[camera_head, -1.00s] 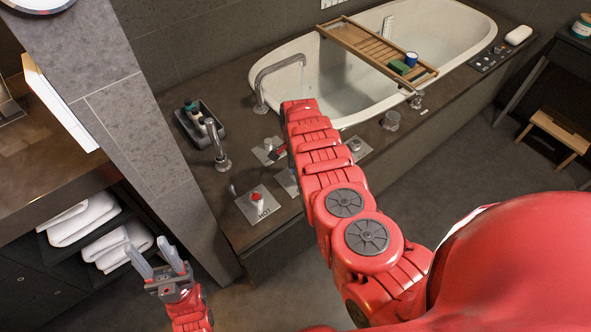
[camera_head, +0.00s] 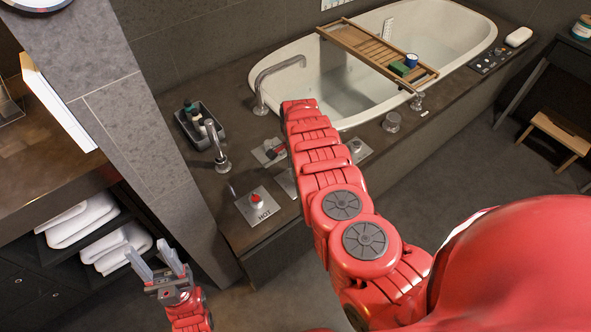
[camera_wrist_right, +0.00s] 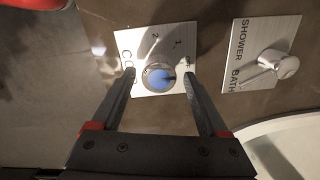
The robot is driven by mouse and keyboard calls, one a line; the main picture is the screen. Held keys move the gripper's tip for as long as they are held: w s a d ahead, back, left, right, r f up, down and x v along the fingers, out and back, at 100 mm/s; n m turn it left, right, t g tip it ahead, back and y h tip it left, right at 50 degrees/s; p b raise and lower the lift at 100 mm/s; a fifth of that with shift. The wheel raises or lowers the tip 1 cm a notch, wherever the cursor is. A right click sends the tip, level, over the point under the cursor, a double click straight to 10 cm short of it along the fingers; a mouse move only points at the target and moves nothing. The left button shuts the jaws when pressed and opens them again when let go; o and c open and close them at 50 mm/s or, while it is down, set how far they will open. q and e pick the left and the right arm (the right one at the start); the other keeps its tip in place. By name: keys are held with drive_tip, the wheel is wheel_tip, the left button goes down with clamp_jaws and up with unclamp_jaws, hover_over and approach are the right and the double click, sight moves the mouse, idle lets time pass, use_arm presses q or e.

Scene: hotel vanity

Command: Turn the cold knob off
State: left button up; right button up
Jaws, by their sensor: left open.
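In the right wrist view the cold knob (camera_wrist_right: 159,78) is a round metal knob with a blue cap on a square metal plate (camera_wrist_right: 184,40) marked with numbers and partly hidden cold lettering. My right gripper (camera_wrist_right: 159,72) is open, its two fingers on either side of the knob with a small gap to each side. My left gripper (camera_head: 150,249) is open and empty at the lower left, away from the tub deck.
The red-capped hot knob (camera_head: 257,201) is at the deck's front left. A shower/bath lever (camera_wrist_right: 285,67) sits right of the cold plate in the wrist view. The curved spout (camera_head: 262,88), bathtub (camera_head: 270,67), hand shower (camera_head: 218,150) and bottle caddy (camera_head: 203,138) are nearby.

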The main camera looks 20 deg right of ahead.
idle(0.3)
wheel_tip(320, 180, up, 18)
drive_tip(key=shift+f+p, duration=0.25)
drive_tip(key=shift+p, duration=0.65)
